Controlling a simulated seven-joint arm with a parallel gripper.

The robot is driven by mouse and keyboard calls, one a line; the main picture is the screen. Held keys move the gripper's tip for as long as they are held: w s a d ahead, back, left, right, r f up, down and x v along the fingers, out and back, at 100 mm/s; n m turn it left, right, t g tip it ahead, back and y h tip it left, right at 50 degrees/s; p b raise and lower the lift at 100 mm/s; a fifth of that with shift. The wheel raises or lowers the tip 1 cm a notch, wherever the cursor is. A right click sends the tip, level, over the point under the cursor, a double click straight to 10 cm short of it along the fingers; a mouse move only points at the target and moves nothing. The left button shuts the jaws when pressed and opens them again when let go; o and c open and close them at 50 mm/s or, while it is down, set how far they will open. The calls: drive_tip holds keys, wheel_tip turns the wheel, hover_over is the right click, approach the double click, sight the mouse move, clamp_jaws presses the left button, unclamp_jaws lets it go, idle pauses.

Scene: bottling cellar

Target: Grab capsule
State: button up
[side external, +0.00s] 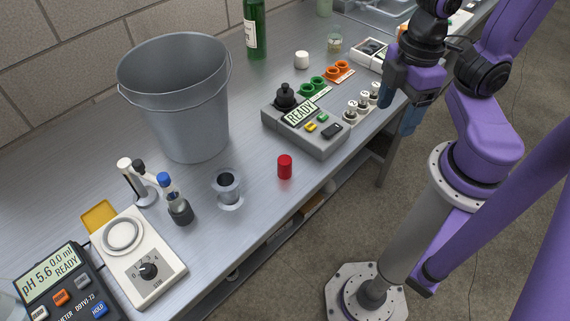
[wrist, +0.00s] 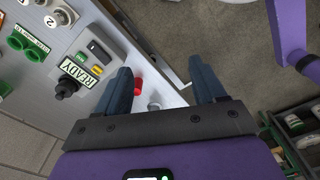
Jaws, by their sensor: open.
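The capsule is a small red cylinder (side external: 285,167) standing upright on the grey bench near its front edge, in the middle of the side view. In the wrist view its red end (wrist: 138,84) shows beside the left finger, which partly hides it. My gripper (side external: 398,108) is at the upper right of the side view, above and well apart from the capsule, over the bench's front edge. Its two blue fingers are spread wide with nothing between them; they also show in the wrist view (wrist: 162,68).
A control box (side external: 305,128) reading READY stands behind the capsule, with knobbed fittings (side external: 362,102) to its right. A large bucket (side external: 185,110) is behind. Bench around the capsule is clear.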

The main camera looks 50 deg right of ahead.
drive_tip(key=w+a+f+n+t+h, duration=0.1)
drive_tip(key=w+a+f+n+h, duration=0.2)
drive_tip(key=a, duration=0.4)
drive_tip(key=w+a+f+n+t+h, duration=0.1)
drive_tip(key=w+a+f+n+h, duration=0.1)
drive_tip(key=w+a+h, duration=0.4)
drive_tip(key=w+a+f+n+t+h, duration=0.1)
drive_tip(key=w+a+f+n, duration=0.15)
drive_tip(key=a, duration=0.55)
drive_tip(key=n+t+h, duration=0.2)
drive_tip(key=n+h, duration=0.1)
approach(284, 162)
drive_tip(key=x, duration=0.2)
drive_tip(key=shift+d+f, duration=0.2)
drive_tip(key=shift+f, duration=0.2)
drive_tip(key=shift+r+x, duration=0.15)
drive_tip(key=shift+x, duration=1.3)
drive_tip(key=shift+r+x, duration=0.15)
drive_tip(key=shift+x, duration=1.3)
drive_tip(key=shift+w+d+m, duration=0.1)
drive_tip(key=shift+w+m, duration=0.05)
drive_tip(key=shift+m, duration=0.1)
drive_tip(key=c, duration=0.7)
